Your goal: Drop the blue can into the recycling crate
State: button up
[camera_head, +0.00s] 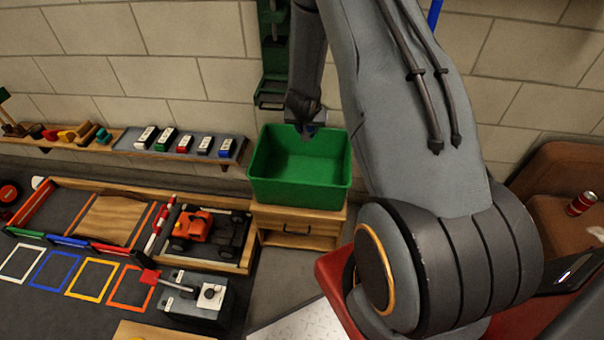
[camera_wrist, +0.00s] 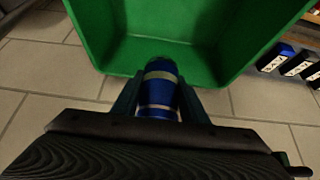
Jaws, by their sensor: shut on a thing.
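The green recycling crate (camera_head: 297,186) stands on a small wooden cabinet by the wall in the head view, and its inside looks empty. It fills the upper part of the wrist view (camera_wrist: 180,61). My gripper (camera_head: 307,128) is at the crate's back rim in the head view, mostly dark and small there. In the wrist view my gripper (camera_wrist: 160,106) is shut on the blue can (camera_wrist: 158,90), which has silver bands. The can's top end overlaps the crate's near edge in the wrist view. I cannot tell how high it is above the rim.
The wooden cabinet (camera_head: 300,220) has a drawer with a handle. A wall shelf (camera_head: 180,147) with several small boxes is left of the crate. An orange car (camera_head: 194,228) sits in a wooden-framed bay. A red can (camera_head: 581,203) lies on a brown surface at far right.

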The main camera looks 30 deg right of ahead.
notch_tip(320, 180, down, 6)
jog(key=b, duration=0.5)
jog(key=shift+r, duration=0.1)
jog(key=o, duration=1.1)
jog(key=shift+v, duration=3.9)
jog(key=shift+a, duration=0.1)
